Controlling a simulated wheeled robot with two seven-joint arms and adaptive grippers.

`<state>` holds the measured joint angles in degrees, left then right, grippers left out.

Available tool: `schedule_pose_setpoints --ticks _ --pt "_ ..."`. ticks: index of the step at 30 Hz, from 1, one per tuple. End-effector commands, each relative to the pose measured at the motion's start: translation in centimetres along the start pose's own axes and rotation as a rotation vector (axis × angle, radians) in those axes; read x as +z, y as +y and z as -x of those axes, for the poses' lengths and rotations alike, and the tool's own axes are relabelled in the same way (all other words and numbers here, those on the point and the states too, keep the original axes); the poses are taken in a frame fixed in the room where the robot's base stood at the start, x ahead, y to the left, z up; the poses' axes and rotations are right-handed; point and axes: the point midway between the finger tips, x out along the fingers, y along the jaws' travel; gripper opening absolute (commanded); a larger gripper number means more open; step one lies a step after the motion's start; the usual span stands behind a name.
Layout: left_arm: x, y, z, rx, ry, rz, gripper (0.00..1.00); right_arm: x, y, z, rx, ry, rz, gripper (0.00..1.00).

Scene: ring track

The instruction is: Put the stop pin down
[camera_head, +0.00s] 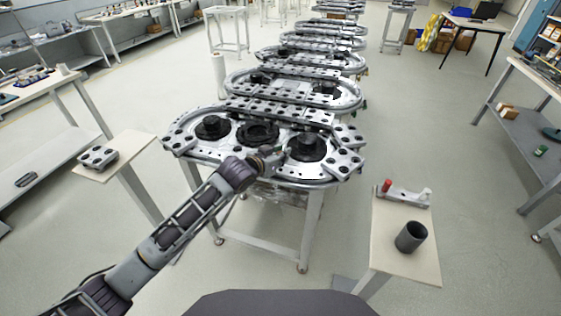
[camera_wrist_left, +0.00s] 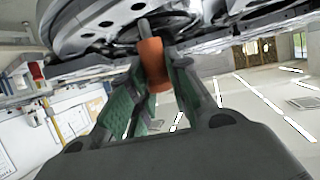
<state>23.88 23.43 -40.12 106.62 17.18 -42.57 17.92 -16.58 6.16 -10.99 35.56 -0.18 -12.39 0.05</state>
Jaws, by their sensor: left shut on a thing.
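The stop pin (camera_wrist_left: 152,64), with an orange-brown grip and a grey tip, is between the fingers of my left gripper (camera_wrist_left: 155,85) in the left wrist view. In the head view my left gripper (camera_head: 272,157) is at the front edge of the near ring track (camera_head: 190,151), close to the right black hub (camera_head: 306,146). The pin is hard to make out there. My right gripper is not in view.
A small stand (camera_head: 405,258) at the right holds a dark cup (camera_head: 411,236) and a grey fixture (camera_head: 408,196) with a red part (camera_head: 387,186). A stand (camera_head: 130,147) at the left bears a grey plate (camera_head: 98,157). More tracks stretch behind.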

Motion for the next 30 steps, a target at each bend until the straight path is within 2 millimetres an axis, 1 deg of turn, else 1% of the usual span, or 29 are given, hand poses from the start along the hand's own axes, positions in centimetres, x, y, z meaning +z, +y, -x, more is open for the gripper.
schedule_pose_setpoints --ticks 1,3,7,13,19,25,26,30 --pt "0.8 0.0 -0.2 0.0 -0.002 0.0 0.0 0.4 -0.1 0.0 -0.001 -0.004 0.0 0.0" --pt "1.6 0.0 -0.6 0.0 -0.002 0.0 0.0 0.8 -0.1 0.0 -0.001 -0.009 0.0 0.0" --pt "2.5 0.0 -1.0 0.0 -0.001 0.0 0.0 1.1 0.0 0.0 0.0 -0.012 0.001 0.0" --pt "2.8 0.0 -1.1 0.0 0.001 0.0 0.0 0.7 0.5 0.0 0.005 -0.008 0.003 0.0" --pt "2.9 0.0 -1.1 0.0 0.0 0.0 0.0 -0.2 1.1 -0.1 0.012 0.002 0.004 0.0" --pt "3.3 0.0 -1.3 0.0 -0.002 0.0 0.0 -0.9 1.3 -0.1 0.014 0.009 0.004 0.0" --pt "3.3 0.0 -1.3 0.0 -0.002 0.0 0.22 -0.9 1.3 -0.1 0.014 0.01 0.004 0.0" --pt "3.3 0.0 -1.3 0.0 -0.002 0.0 0.4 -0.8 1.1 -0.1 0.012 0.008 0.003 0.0"
